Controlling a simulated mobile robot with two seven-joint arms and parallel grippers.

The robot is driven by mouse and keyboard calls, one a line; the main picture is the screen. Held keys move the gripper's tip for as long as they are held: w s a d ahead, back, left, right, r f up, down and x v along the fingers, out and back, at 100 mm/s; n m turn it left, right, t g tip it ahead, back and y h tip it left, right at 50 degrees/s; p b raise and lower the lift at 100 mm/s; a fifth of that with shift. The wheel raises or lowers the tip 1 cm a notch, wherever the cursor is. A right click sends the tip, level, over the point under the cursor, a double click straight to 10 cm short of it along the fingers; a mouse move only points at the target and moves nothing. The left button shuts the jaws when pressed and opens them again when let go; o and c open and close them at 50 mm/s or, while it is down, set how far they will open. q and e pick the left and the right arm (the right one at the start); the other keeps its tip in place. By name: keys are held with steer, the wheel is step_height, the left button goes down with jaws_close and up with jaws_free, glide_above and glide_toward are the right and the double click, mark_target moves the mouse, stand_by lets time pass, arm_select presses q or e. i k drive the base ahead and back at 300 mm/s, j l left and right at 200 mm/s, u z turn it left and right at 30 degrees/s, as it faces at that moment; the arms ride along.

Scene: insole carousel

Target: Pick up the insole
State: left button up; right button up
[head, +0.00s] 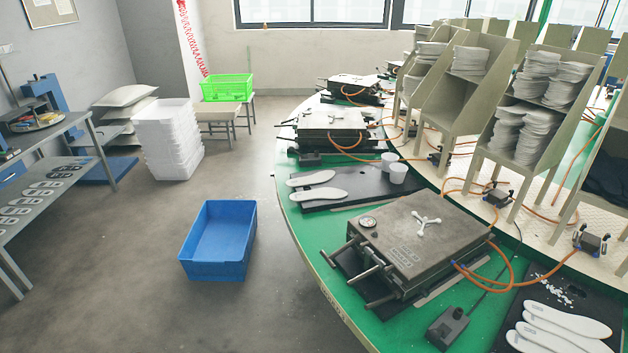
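Two white insoles lie side by side on a black mat (370,187) on the green carousel top. One is the farther insole (311,178), the other the nearer insole (318,194). Several more white insoles (568,319) lie close together on another black mat (517,301) at the lower right, partly cut off by the frame edge. Neither of my grippers shows in the head view.
A closed metal mould (405,248) with handles stands on the green carousel (309,237) between the mats. Racks (545,110) hold white stacks. A blue crate (219,240) sits on the floor; floor around it is clear.

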mark_target(322, 177)
steer(key=i+j, duration=0.35)
steer(key=i+j+z, duration=0.15)
steer(key=i+j, duration=0.5)
steer(key=j, duration=0.2)
steer(key=i+j+z, duration=0.1)
steer(key=i+j, duration=0.5)
steer(key=j, duration=0.25)
steer(key=i+j+z, duration=0.15)
steer(key=i+j, duration=0.15)
steer(key=j, duration=0.15)
